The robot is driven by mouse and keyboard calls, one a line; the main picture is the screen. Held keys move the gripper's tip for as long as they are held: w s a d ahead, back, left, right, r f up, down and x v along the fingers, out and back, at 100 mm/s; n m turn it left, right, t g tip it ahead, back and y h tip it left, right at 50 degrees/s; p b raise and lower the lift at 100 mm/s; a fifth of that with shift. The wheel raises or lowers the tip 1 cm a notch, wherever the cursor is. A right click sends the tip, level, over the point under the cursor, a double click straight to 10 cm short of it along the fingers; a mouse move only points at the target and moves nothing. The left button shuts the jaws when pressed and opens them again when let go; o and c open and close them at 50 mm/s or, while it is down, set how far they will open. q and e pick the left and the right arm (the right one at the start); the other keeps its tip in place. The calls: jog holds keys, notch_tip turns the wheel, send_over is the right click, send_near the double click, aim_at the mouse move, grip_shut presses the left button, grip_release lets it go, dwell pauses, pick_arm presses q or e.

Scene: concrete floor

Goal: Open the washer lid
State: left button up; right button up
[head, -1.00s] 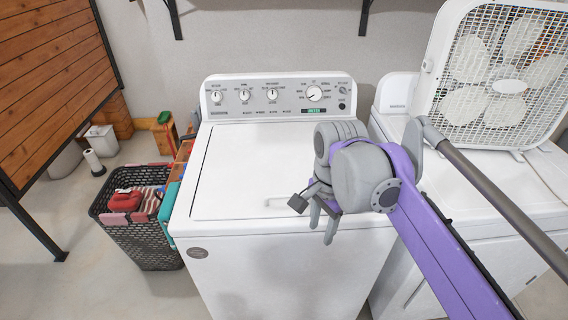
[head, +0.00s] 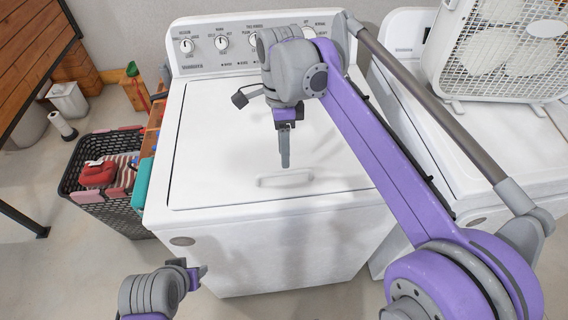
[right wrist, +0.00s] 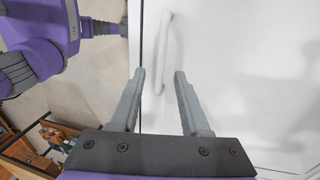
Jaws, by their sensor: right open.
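The white washer (head: 230,234) stands in front of me with its lid (head: 222,140) shut flat. A raised white lid handle (head: 285,180) lies near the lid's front edge; it also shows in the right wrist view (right wrist: 166,55). My right gripper (head: 285,162) points down over the lid just behind the handle, apart from it as far as I can tell. In the right wrist view its two fingers (right wrist: 159,78) are spread and empty, with the handle beyond the tips. My left gripper (head: 198,274) is low in front of the washer; its finger opening is not clear.
The control panel (head: 215,42) rises behind the lid, near my right arm. A white fan (head: 500,60) stands on the machine to the right. A dark laundry basket (head: 105,205) with cloth and a red item stands left of the washer.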

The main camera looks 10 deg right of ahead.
jog(key=shift+s+f, duration=0.2)
jog(key=shift+f, duration=0.95)
jog(key=shift+s+f, duration=0.2)
jog(key=shift+f, duration=0.9)
jog(key=shift+c, duration=0.2)
grip_shut()
